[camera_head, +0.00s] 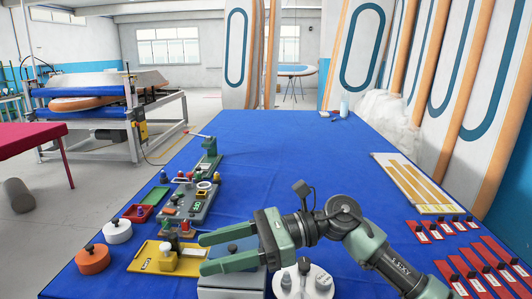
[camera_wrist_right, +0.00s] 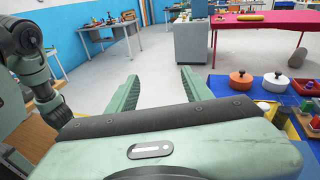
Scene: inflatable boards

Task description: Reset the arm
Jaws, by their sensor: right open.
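My right gripper (camera_head: 203,253) is open in the head view, with its green fingers pointing left over the near left part of the blue table (camera_head: 285,150). Nothing shows between the fingers. In the right wrist view the gripper (camera_wrist_right: 158,76) also has its two fingers spread apart and empty, facing the room. My right arm comes in from the lower right and bends at a dark joint. A yellow tray (camera_head: 150,256) lies just left of the fingertips, and a grey box (camera_head: 232,285) sits beneath the gripper. My left gripper is not seen.
Orange (camera_head: 93,260) and white (camera_head: 117,231) round pots, a red tray (camera_head: 138,213) and a grey device (camera_head: 190,204) line the left edge. A white round holder (camera_head: 302,282) stands below my arm. A striped board (camera_head: 413,182) and red cards lie right. The far middle is clear.

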